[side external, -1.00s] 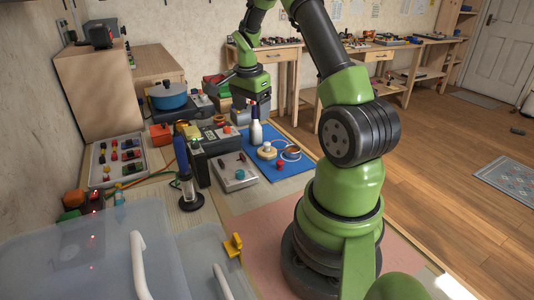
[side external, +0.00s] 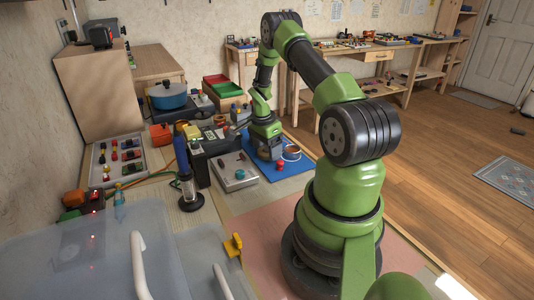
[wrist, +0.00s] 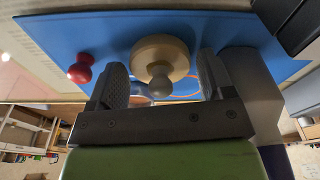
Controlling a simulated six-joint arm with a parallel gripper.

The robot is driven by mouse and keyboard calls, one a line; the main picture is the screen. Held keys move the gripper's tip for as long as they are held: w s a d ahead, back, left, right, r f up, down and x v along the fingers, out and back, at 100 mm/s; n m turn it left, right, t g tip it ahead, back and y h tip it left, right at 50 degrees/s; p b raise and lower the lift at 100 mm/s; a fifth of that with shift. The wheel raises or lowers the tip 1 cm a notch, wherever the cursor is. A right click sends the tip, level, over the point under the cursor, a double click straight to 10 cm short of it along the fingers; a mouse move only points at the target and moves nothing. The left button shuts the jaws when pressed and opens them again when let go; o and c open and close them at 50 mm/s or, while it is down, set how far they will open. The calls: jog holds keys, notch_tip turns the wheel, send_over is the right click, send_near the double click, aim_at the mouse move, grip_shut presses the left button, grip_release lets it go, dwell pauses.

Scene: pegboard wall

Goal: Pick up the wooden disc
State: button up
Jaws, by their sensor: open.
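The wooden disc (wrist: 160,52) is pale and round with a small greyish knob on it. It lies on the blue mat (wrist: 55,32) in the wrist view. My gripper (wrist: 164,76) is open, with one finger on each side of the disc and its knob. Gaps show on both sides, and nothing is gripped. In the side external view my gripper (side external: 268,154) is low over the blue mat (side external: 297,169) and hides the disc.
A red knobbed peg (wrist: 80,68) stands left of the fingers in the wrist view. A grey-blue body (wrist: 250,85) is close beside the right finger. In the side view, a grey box (side external: 234,178) is left of the mat. A brown ring (side external: 291,152) lies to the right.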

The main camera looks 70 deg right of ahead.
jog(key=shift+f, duration=0.2)
jog(key=c, duration=0.7)
jog(key=shift+r, duration=0.1)
jog(key=r, duration=0.6)
jog(key=s+r, duration=0.1)
jog(key=r, duration=0.3)
jog(key=shift+d, duration=0.3)
jog(key=s+d+r, duration=0.2)
jog(key=s, duration=0.4)
send_over(293, 151)
jog(key=shift+m, duration=0.4)
jog(key=f, duration=0.5)
jog(key=shift+w+a+f, duration=0.1)
jog(key=shift+a+f, duration=0.05)
jog(key=shift+a, duration=0.05)
jog(key=shift+f, duration=2.25)
